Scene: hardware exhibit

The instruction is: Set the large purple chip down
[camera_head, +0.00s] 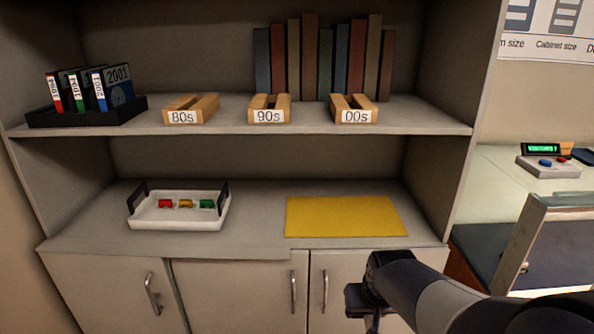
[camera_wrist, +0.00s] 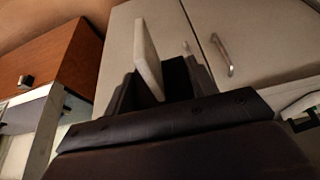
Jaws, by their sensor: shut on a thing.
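My gripper (camera_wrist: 160,84) shows in the wrist view with its dark fingers shut on a thin, pale flat piece (camera_wrist: 148,52). The piece sticks out beyond the fingers and looks off-white from here; no purple shows on it. In the head view my arm reaches in from the lower right, in front of the cabinet doors and below the shelf edge. The fingertips and held piece cannot be made out there. No purple chip can be recognised in either view.
A flat yellow mat (camera_head: 345,216) lies bare on the lower shelf. Left of it is a white tray (camera_head: 180,221) with small red, yellow and green pieces. Wooden holders (camera_head: 190,108) and a row of books (camera_head: 310,60) stand above. A counter with a small device (camera_head: 548,167) is at right.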

